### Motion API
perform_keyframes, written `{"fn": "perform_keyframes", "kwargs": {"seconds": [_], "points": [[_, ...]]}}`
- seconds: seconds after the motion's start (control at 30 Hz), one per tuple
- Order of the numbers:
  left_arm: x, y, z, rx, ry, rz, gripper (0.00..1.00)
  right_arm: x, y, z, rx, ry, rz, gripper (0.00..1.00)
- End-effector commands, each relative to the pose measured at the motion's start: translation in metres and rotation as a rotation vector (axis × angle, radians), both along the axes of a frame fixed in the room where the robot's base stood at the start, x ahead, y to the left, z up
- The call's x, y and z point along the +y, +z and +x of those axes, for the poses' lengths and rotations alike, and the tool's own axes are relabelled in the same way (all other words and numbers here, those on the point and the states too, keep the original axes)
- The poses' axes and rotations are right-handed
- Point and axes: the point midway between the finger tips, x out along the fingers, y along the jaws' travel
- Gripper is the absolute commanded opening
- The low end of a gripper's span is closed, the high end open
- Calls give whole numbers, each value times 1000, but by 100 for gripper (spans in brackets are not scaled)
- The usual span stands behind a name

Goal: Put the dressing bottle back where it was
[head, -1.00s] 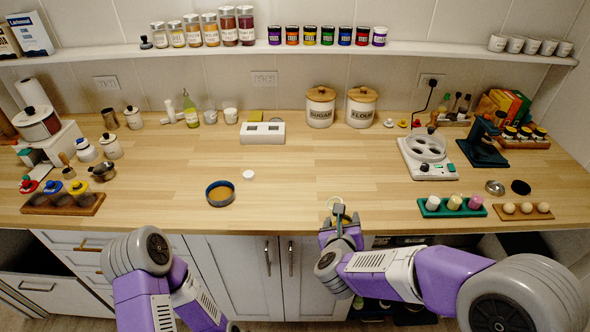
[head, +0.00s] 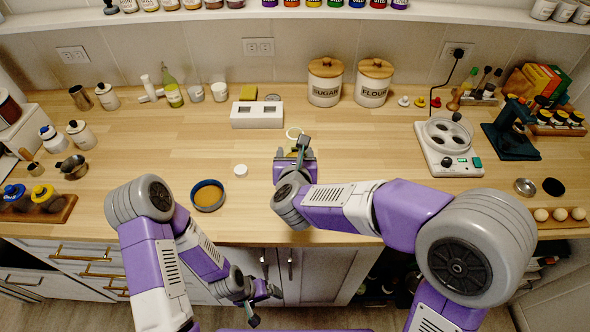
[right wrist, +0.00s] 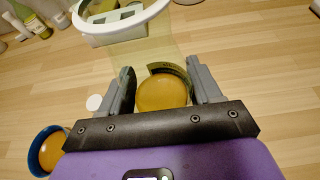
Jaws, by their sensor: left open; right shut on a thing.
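My right gripper (head: 294,154) is shut on a clear vessel with amber contents, which looks like the dressing bottle (right wrist: 163,92). In the right wrist view, its round amber end and a dark label strip show between the fingers. A pale ring (right wrist: 118,22) shows beyond it; I cannot tell for sure whether it is the bottle's mouth. The gripper is over the counter, right of the blue bowl (head: 207,195) with amber contents. A small white disc, perhaps a cap (head: 240,170), lies near the bowl. My left gripper (head: 262,300) is open and empty, low before the cabinets.
A white box (head: 257,115) stands behind the right gripper, with sugar (head: 325,82) and flour (head: 375,83) canisters farther right. A green bottle (head: 173,95) and cups stand back left. A white appliance (head: 448,150) is to the right. The middle counter is mostly clear.

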Motion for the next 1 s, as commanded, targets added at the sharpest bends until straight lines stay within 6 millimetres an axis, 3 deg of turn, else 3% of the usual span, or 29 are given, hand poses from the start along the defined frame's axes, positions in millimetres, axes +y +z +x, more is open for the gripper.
{"fn": "perform_keyframes", "kwargs": {"seconds": [0.2,0.3,0.77,0.8,0.93,1.0], "points": [[0,-14,0,0,0,0,92,0,-37,0,1,1,-4,15],[0,-16,0,0,0,0,92,0,-45,0,-1,0,-2,15],[0,-21,0,-1,0,0,92,0,-49,0,-2,0,0,15],[0,-20,0,-1,0,0,92,0,-50,0,1,0,-1,68],[0,-20,0,-1,0,0,92,0,-49,0,1,0,-1,88],[0,-20,0,-1,0,0,92,0,-49,0,1,1,-2,89]]}}
